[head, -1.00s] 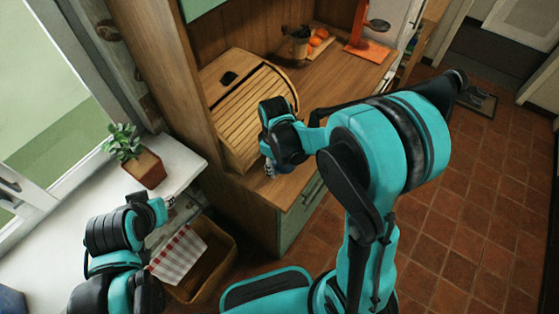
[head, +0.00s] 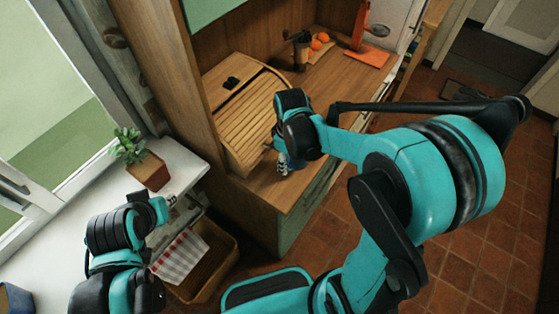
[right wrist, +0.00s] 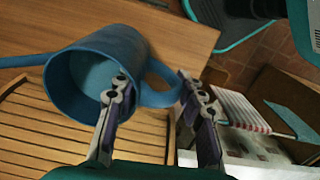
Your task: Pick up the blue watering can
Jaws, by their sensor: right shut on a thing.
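The blue watering can (right wrist: 125,48) fills the upper left of the right wrist view, with its open top facing the camera and its spout running to the left edge. My right gripper (right wrist: 155,95) is shut on its handle side, with one finger in front of the can's opening and the other beyond the handle. In the head view the right gripper (head: 283,164) is over the front of the wooden counter and mostly hides the can. I cannot tell whether the can touches the counter. My left gripper (head: 168,208) is at the lower left, its fingers unclear.
A slatted roll-top box (head: 240,115) stands on the wooden counter (head: 345,88) beside the right gripper. Oranges (head: 318,40) and an orange stand (head: 368,55) are farther back. A potted plant (head: 148,168) is on the white sill, above a basket (head: 215,270) with a striped cloth.

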